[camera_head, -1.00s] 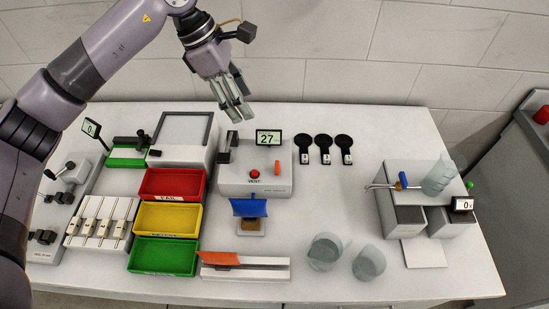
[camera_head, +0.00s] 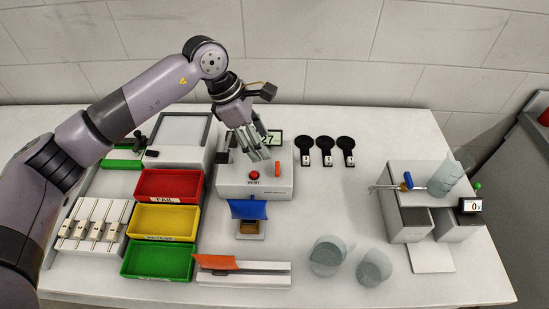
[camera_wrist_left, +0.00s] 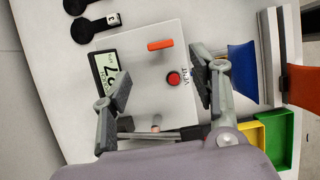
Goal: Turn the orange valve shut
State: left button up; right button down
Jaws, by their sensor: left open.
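The orange valve (camera_head: 277,168) is a small orange handle on top of a grey box (camera_head: 228,190). In the left wrist view, the orange valve (camera_wrist_left: 160,44) lies beyond the gap between my fingertips, nearly straight across the picture. My left gripper (camera_head: 259,154) is open and empty, above the box and close to the valve on its left. In the left wrist view, its two fingers (camera_wrist_left: 160,75) stand wide apart, on either side of the red button. My right gripper is not in view.
A red button (camera_head: 254,175) marked VENT sits beside the valve. A number display (camera_wrist_left: 108,70) stands on the box, partly hidden in the head view. Black paddles (camera_head: 325,144) lie to the right. Red, yellow and green trays (camera_head: 166,218) stand left, and beakers (camera_head: 327,256) stand in front.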

aim_at(277, 167)
pick_arm(q)
jog(key=p+x, duration=0.2)
jog(key=x, duration=0.7)
jog(key=shift+f, duration=0.15)
jog(key=shift+c, duration=0.4)
jog(key=c, duration=1.1)
